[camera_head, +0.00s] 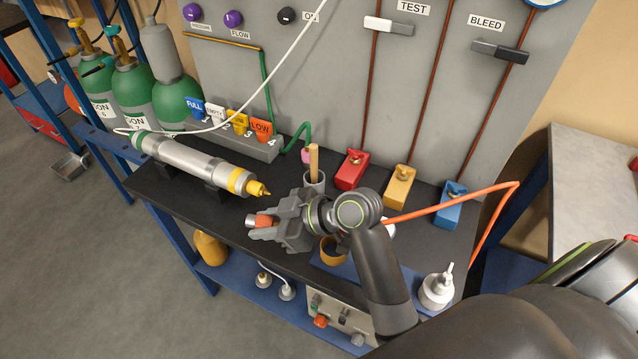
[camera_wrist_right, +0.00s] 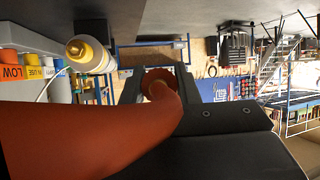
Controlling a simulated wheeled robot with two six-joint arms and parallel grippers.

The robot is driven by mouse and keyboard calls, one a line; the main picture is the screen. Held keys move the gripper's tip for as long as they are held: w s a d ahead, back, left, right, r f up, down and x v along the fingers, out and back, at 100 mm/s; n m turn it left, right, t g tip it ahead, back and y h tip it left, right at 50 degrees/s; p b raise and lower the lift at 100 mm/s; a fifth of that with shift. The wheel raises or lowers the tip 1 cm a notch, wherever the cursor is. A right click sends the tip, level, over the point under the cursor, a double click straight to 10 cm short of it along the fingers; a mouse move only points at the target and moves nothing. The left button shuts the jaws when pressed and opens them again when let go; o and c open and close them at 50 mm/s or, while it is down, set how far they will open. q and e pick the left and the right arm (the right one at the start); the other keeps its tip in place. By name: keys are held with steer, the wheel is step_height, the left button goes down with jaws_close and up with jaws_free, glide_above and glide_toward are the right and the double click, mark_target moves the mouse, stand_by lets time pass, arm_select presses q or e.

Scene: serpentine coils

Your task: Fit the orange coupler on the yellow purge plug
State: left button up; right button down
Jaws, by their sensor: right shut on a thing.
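My right gripper (camera_head: 257,228) is shut on the orange coupler (camera_head: 266,220), whose short grey end points to the left. In the wrist view the coupler (camera_wrist_right: 158,82) sits between the fingers, with its orange hose (camera_wrist_right: 90,135) filling the lower left. The yellow purge plug (camera_head: 259,190) is on the right end of a grey cylinder (camera_head: 190,160) lying on the bench. The coupler is in front of the plug and apart from it. The cylinder's yellow-banded end (camera_wrist_right: 88,54) also shows in the wrist view. My left gripper is out of view.
A grey cup with a wooden handle (camera_head: 314,165) stands just behind my right gripper. Red (camera_head: 352,168), yellow (camera_head: 398,184) and blue (camera_head: 450,203) blocks line the panel. Numbered tags (camera_head: 238,122) stand behind the cylinder. The orange hose (camera_head: 450,202) runs off to the right.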

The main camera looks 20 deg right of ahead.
steer(key=w+d+f+m+p, duration=0.1)
steer(key=d+p, duration=0.2)
steer(key=w+d+f+m+t+h+p, duration=0.1)
steer(key=d+f+p, duration=0.1)
steer(key=d+p, duration=0.1)
steer(key=d+f+t+h+p, duration=0.1)
steer(key=d+p, duration=0.2)
steer(key=p, duration=0.1)
steer(key=shift+w+f+m, duration=0.15)
steer(key=shift+w+m, duration=0.25)
steer(key=shift+d+f+p, duration=0.3)
steer(key=shift+d+p, duration=0.05)
steer(key=shift+d, duration=0.1)
steer(key=shift+w+a, duration=0.7)
steer(key=shift+w, duration=0.2)
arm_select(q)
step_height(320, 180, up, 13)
arm_select(e)
steer(key=shift+w+a, duration=0.8)
steer(key=shift+w, duration=0.2)
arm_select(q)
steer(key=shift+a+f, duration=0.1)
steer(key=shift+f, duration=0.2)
arm_select(e)
steer(key=shift+f, duration=0.1)
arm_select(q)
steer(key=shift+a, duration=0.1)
